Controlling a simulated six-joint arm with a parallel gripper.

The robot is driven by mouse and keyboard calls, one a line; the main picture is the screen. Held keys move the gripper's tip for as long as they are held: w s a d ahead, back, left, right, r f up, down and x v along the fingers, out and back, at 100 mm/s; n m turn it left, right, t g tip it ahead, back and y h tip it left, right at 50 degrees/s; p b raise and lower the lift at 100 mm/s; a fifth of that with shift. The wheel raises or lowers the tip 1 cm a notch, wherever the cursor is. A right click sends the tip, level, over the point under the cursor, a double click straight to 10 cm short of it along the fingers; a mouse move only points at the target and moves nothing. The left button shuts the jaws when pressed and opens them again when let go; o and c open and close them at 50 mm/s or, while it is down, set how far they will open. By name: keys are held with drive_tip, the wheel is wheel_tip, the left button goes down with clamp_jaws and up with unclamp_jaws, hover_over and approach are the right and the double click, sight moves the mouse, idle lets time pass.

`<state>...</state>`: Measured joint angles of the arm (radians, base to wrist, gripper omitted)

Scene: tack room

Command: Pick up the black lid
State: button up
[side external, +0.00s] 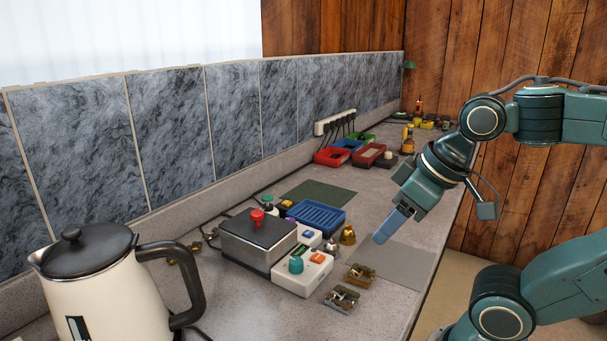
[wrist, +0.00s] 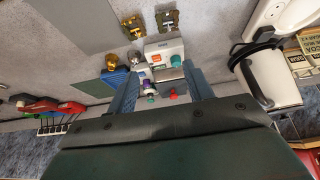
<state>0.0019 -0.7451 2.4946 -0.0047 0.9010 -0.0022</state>
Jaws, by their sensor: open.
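A dark, flat lid (side external: 259,229) with a red knob (side external: 257,216) covers a grey metal box (side external: 245,255) on the counter. The white kettle (side external: 100,295) at the front left has a domed black lid (side external: 85,250) with a small knob. My gripper (side external: 384,236) points down, above the counter to the right of the box and apart from both lids. In the wrist view my gripper (wrist: 160,70) is open and empty, its fingers wide apart. The red knob (wrist: 173,94) shows between them, and the box is partly hidden. The kettle (wrist: 268,82) is to the right.
A white control box (side external: 303,275) with a green knob stands against the metal box. A blue tray (side external: 315,217), brass bell (side external: 348,236) and brass hinge-like pieces (side external: 342,298) are close by. Red bins (side external: 331,157) stand farther back. A grey mat (side external: 403,268) is bare.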

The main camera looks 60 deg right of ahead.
drive_tip(key=w+a+r+n+g+y, duration=0.15)
drive_tip(key=w+r+n, duration=0.35)
drive_tip(key=w, duration=0.8)
drive_tip(key=w+d+r+n+y, duration=0.1)
drive_tip(key=w+d+n, duration=0.3)
drive_tip(key=w, duration=0.7)
drive_tip(key=shift+w+d+g+y, duration=0.35)
drive_tip(key=shift+d+g, duration=0.1)
drive_tip(key=shift+d, duration=0.35)
hover_over(257, 213)
drive_tip(key=s+d, duration=0.2)
drive_tip(key=shift+w+f, duration=0.2)
drive_tip(key=shift+f, duration=3.7)
drive_tip(key=shift+x, duration=2.6)
